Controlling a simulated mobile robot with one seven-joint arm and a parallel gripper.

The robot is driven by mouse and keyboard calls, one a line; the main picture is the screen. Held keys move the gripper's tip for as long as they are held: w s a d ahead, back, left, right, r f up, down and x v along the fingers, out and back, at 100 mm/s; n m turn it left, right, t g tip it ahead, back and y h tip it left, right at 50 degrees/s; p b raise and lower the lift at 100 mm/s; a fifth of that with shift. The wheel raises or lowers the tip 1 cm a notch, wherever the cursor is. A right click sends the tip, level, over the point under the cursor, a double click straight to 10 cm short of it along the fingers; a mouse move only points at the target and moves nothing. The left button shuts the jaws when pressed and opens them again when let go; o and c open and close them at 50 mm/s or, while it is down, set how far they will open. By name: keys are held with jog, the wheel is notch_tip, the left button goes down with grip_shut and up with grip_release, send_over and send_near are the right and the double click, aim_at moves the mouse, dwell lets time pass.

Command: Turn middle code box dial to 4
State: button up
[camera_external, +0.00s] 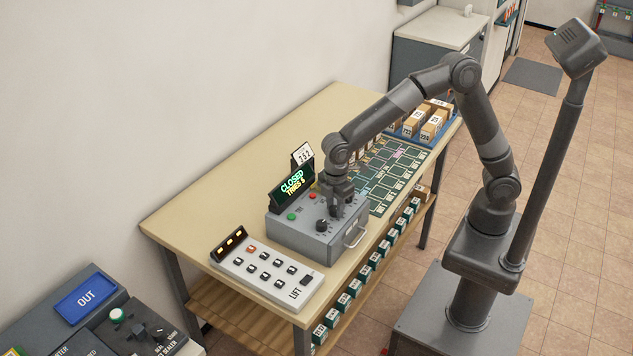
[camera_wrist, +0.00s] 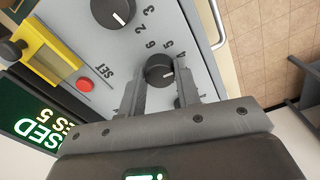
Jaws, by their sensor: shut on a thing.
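The grey code box (camera_external: 300,240) stands on the table with its lit display (camera_external: 291,187) reading CLOSED, TRIES 5. My gripper (camera_external: 337,209) reaches straight down onto its top. In the wrist view my gripper (camera_wrist: 159,80) has a finger on each side of a black dial (camera_wrist: 158,68) and is shut on it. Digits such as 5 and 6 ring this dial; a finger partly covers one, and its white mark points roughly right. Another black dial (camera_wrist: 112,12) lies above it; it shows in the external view (camera_external: 322,225). Whether a further dial lies under my gripper is hidden.
A red button (camera_wrist: 86,85) marked SET and a yellow part (camera_wrist: 48,58) sit beside the dials. A metal handle (camera_external: 355,236) is on the box's front. The LIFT panel (camera_external: 268,268) stands left, the green grid mat (camera_external: 392,172) right. Clear tabletop lies behind.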

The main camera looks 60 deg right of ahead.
aim_at(335, 208)
jog(key=shift+n, duration=0.6)
jog(key=o, duration=1)
jog(key=shift+r, duration=0.15)
notch_tip(335, 208, up, 10)
jog(key=shift+r, duration=0.25)
jog(key=shift+d, duration=0.1)
